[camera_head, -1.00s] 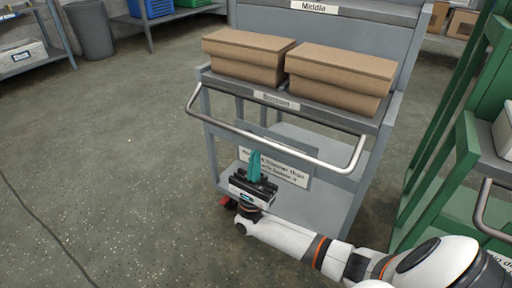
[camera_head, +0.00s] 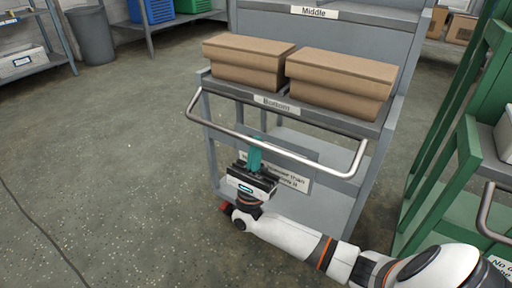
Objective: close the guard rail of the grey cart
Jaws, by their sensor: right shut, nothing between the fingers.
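The grey cart (camera_head: 225,88) stands in the middle of the head view, with shelves labelled "Middle" and "Bottom". Its guard rail (camera_head: 300,157), a silver U-shaped bar, sticks out toward me in front of and below the "Bottom" shelf. My right gripper (camera_head: 255,153) is shut and empty, with its teal fingers pointing up. My left gripper is out of view.
Two brown cardboard boxes (camera_head: 247,62) sit side by side on the "Bottom" shelf. A green cart (camera_head: 455,165) with its own silver rail stands close on the right. A grey bin (camera_head: 90,33) and shelving stand at the back left.

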